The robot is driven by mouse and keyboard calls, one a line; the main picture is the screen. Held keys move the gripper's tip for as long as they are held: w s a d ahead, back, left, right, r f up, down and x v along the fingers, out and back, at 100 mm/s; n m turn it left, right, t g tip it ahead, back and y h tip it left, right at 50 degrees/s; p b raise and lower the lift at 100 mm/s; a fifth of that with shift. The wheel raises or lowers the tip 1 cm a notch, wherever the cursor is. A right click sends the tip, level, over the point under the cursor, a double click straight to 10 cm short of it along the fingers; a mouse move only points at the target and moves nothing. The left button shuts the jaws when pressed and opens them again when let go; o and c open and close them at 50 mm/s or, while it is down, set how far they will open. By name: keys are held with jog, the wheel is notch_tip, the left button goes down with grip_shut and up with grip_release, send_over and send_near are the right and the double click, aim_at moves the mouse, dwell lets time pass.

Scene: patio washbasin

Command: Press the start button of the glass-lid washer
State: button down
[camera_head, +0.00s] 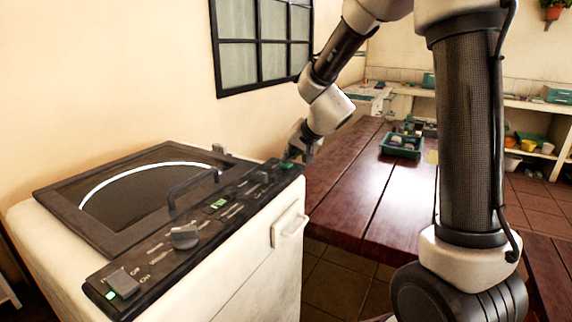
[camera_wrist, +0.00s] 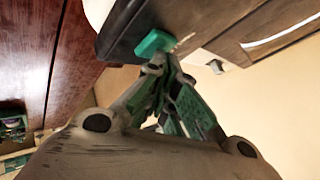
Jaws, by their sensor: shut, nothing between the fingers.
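The glass-lid washer (camera_head: 75,243) stands at the left in the head view, its dark-framed lid (camera_head: 145,190) closed. Its black control panel (camera_head: 160,258) runs along the front edge. A green button (camera_head: 286,165) sits at the panel's far right end. It also shows in the wrist view (camera_wrist: 154,44) on the dark panel edge. My gripper (camera_head: 294,157) is shut and empty, with its fingertips (camera_wrist: 160,66) close to the green button. I cannot tell whether they touch it. The panel's labels are too small to read.
The panel also carries a grey knob (camera_head: 184,237), a square control (camera_head: 123,282) and a small green display (camera_head: 218,204). A lid handle (camera_head: 192,187) rises behind it. A wooden table (camera_head: 345,190) with a green crate (camera_head: 401,151) stands to the right.

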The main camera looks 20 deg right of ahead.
jog(key=shift+r, duration=0.8)
jog(key=shift+r, duration=2.5)
